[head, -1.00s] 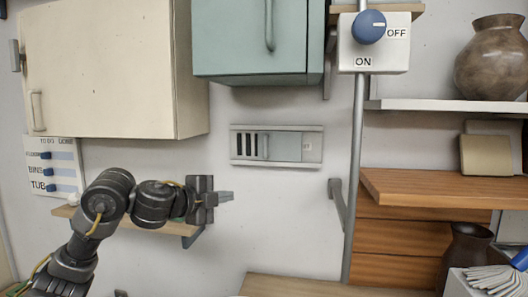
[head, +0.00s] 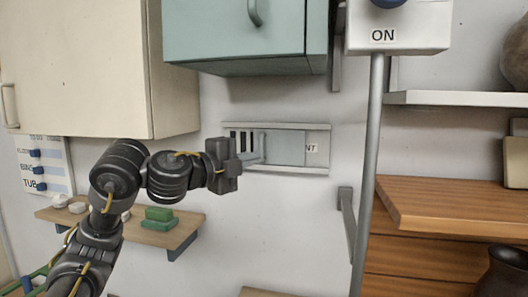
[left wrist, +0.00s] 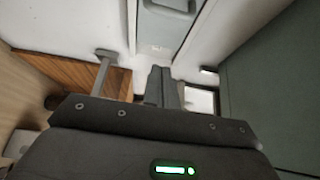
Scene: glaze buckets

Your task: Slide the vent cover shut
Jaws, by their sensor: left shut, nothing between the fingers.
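The vent (head: 318,165) is a grey frame on the white wall. Its blue-grey sliding cover (head: 285,148) has an upright handle (head: 262,144) near its left edge. Dark slots (head: 238,140) show uncovered at the left end, and part of a label shows at the right end. My left gripper (head: 236,170) is just below and left of the handle, in front of the vent's lower left corner. Its fingers (left wrist: 164,85) are shut and empty in the left wrist view, apart from the cover (left wrist: 165,28) and its handle (left wrist: 172,5). My right gripper is not in view.
A green cabinet (head: 240,35) hangs above the vent, and a cream cabinet (head: 75,70) is at upper left. A grey pole (head: 367,180) stands right of the vent. A small shelf (head: 185,228) holding green blocks (head: 160,218) is below my left arm. The wall below the vent is clear.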

